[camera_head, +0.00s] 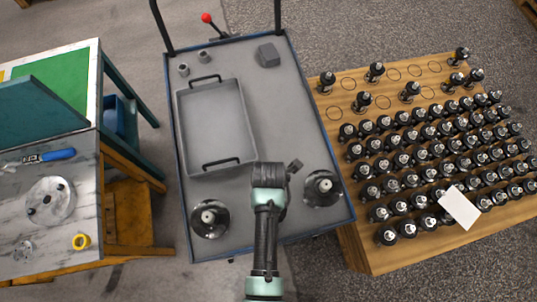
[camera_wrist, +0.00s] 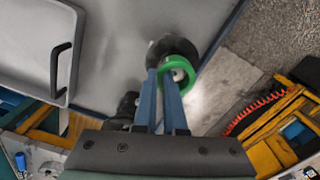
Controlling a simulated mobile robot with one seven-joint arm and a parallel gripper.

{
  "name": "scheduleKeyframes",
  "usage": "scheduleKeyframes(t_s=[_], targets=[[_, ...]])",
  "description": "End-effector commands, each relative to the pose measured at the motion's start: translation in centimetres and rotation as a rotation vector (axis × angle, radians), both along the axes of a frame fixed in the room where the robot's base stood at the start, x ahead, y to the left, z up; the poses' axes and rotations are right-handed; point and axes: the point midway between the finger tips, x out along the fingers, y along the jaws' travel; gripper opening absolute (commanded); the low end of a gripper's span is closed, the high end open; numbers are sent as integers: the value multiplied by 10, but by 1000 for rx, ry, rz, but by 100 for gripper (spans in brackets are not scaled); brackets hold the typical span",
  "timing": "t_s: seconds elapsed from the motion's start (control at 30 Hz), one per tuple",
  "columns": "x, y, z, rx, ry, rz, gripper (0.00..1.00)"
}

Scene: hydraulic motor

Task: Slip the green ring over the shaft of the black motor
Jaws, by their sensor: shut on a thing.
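My gripper (camera_wrist: 163,74) is shut on the green ring (camera_wrist: 191,73), which sits at the fingertips in the wrist view. A black motor (camera_wrist: 165,46) shows just behind the ring, and a pale shaft tip appears within the ring's opening. I cannot tell whether the ring is around the shaft or only in line with it. In the head view two black motors stand on the grey cart top, one at the left (camera_head: 209,232) and one at the right (camera_head: 322,198). My arm lies between them there; the ring and fingertips are hidden.
The grey cart (camera_head: 235,235) carries a shallow tray (camera_head: 213,125), small cylinders and a grey block (camera_head: 268,55). A wooden table (camera_head: 375,250) at right holds several black parts. A bench at left has a yellow ring (camera_head: 81,241) and a blue-handled tool (camera_head: 57,155).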

Motion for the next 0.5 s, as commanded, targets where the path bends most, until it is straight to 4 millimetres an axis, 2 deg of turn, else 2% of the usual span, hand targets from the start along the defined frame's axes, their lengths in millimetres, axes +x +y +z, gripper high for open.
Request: scheduleKeyframes(t_s=[0.5], targets=[[-3, 0, -21, 0, 5, -1, 0]])
